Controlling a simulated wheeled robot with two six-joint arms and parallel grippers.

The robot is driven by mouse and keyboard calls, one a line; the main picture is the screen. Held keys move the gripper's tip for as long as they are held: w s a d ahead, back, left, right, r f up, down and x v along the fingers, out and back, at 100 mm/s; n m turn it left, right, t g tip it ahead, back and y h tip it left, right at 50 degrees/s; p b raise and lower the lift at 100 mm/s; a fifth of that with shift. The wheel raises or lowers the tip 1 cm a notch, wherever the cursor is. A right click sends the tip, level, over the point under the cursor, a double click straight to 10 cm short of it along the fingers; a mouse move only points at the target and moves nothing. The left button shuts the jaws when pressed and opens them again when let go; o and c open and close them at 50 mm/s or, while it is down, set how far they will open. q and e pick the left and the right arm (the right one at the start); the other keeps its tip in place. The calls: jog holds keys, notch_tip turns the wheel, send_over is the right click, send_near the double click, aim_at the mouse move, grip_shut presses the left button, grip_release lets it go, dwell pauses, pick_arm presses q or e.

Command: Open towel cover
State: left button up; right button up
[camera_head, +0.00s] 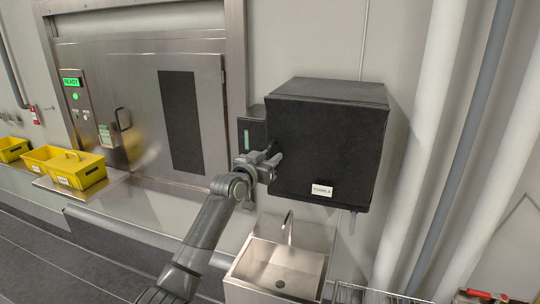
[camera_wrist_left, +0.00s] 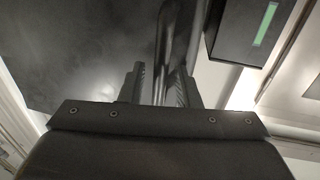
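The towel cover (camera_head: 325,150) is a black box on the wall above the sink, with a white label (camera_head: 322,190) low on its front. Its front looks closed. My left gripper (camera_head: 266,160) is at the left edge of the box; in the left wrist view its two fingers (camera_wrist_left: 162,88) stand apart. A dark, bar-like edge (camera_wrist_left: 166,45) runs up between the fingers; I cannot tell whether they touch it. The box's dark surface (camera_wrist_left: 80,45) fills the upper left there. My right gripper is not in view.
A small dark box with a green strip (camera_head: 246,140) is on the wall just left of the cover. A metal sink (camera_head: 280,268) with a tap is below. Pipes (camera_head: 420,140) run on the right. Yellow bins (camera_head: 78,170) stand on a ledge at the left.

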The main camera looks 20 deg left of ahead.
pick_arm(q)
jog(key=shift+w, duration=0.2)
grip_shut()
dwell(0.3)
